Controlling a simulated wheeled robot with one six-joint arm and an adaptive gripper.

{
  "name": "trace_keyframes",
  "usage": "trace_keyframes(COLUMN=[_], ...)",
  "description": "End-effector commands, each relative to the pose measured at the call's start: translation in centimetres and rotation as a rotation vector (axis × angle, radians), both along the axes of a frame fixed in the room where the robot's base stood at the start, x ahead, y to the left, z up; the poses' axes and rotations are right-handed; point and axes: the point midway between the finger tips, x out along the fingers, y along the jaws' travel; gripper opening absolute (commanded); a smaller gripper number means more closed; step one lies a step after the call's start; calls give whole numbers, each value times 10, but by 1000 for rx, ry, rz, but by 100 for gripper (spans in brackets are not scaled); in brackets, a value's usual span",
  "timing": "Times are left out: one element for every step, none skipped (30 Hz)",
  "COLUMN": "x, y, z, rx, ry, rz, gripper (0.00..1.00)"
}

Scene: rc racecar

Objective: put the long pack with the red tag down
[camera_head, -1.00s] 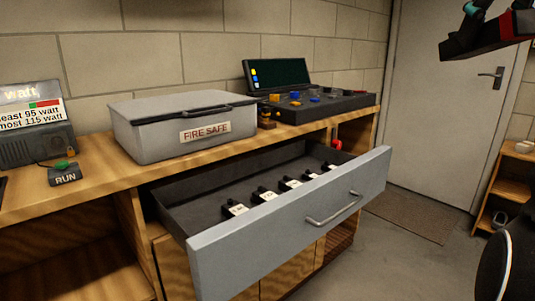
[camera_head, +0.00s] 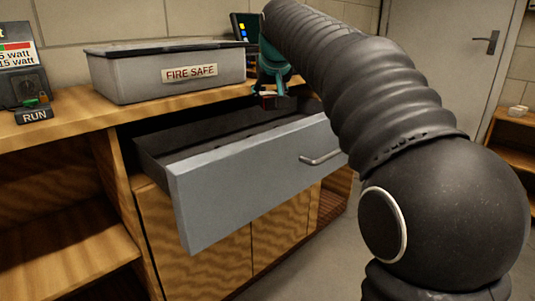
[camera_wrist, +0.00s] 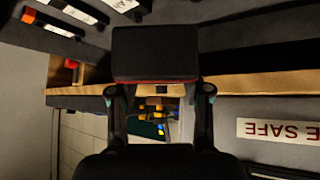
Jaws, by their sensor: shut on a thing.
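My gripper (camera_head: 270,90) is shut on a dark pack (camera_wrist: 155,54), whose lower edge shows a thin red strip in the wrist view. The two fingers (camera_wrist: 159,100) stand at either side of it. In the head view the pack is small, dark and reddish, partly hidden by my gripper. It is held above the far right part of the open drawer (camera_head: 245,172), near the counter edge. I cannot see it touching anything. Dark things with white labels (camera_wrist: 72,12) lie in the drawer in the wrist view.
A grey fire safe (camera_head: 165,78) stands on the counter left of my gripper. A RUN box (camera_head: 34,115) and a meter are further left. A console screen (camera_head: 243,27) is behind my arm. The drawer's front panel sticks out into the room.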

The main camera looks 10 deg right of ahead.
Motion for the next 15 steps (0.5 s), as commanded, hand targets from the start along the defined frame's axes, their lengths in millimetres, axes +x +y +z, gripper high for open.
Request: trace_keyframes(x=[3,5,7,9,10,12,12,13,14,15,13,11,10,9,7], y=[16,23,33,39,46,55,61,68,76,83,86,92,98,103,111], z=[-12,-17,-25,-29,-34,-40,-45,-50,-55,-60,-55,-56,-56,-57,-58], rx=[2,3,3,5,7,8,9,11,12,13,18,22,24,26,30], ry=[-6,-11,-15,-19,-21,-26,-27,-32,-35,-39,-38,-35,-34,-34,-34], rz=[15,22,31,36,44,52,58,64,72,80,106,141,168,196,234], gripper=[0,0,0,0,0,0,0,0,0,0,0,0,0,0,0])
